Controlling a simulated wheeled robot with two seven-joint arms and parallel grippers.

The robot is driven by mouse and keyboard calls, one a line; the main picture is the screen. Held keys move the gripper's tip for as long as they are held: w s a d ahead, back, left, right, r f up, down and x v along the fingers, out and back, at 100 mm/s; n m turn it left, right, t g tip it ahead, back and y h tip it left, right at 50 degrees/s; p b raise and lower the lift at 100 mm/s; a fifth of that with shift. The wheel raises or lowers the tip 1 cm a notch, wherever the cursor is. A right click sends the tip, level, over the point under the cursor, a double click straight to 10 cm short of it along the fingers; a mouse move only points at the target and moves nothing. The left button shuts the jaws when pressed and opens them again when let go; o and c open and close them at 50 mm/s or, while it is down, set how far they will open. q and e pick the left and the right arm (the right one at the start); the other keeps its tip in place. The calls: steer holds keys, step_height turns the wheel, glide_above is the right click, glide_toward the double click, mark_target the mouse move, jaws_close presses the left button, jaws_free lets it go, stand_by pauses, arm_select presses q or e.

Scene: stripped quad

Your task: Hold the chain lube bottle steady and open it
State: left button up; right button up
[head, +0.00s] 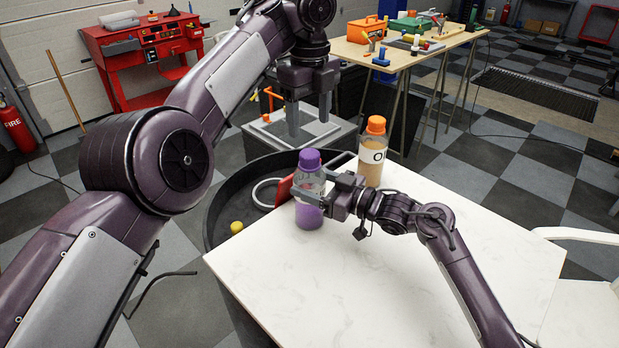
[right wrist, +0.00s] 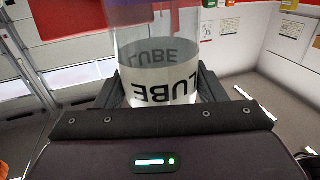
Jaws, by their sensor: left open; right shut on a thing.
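The chain lube bottle (head: 309,214) is a clear bottle with a purple cap (head: 309,159) and purple liquid, upright on the white table near its far left edge. In the right wrist view its label (right wrist: 165,88) reads LUBE. My right gripper (head: 318,192) is shut around the bottle's middle, below the cap; its fingers flank the bottle in the right wrist view. My left gripper (head: 308,118) is open and empty, pointing down, above and beyond the bottle. The cap is on the bottle.
A bottle with an orange cap (head: 373,152) stands close behind the lube bottle on the white table (head: 400,265). A dark round tub (head: 222,212) with a yellow ball (head: 237,227) lies left of the table. The table's front is clear.

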mark_target(310, 153)
arm_select(q)
step_height(310, 153, up, 4)
steer(key=m, duration=0.8)
step_height(310, 153, down, 12)
steer(key=shift+r, duration=0.15)
steer(key=c, duration=1.2)
steer(key=shift+r, duration=0.25)
steer(key=shift+r, duration=0.9)
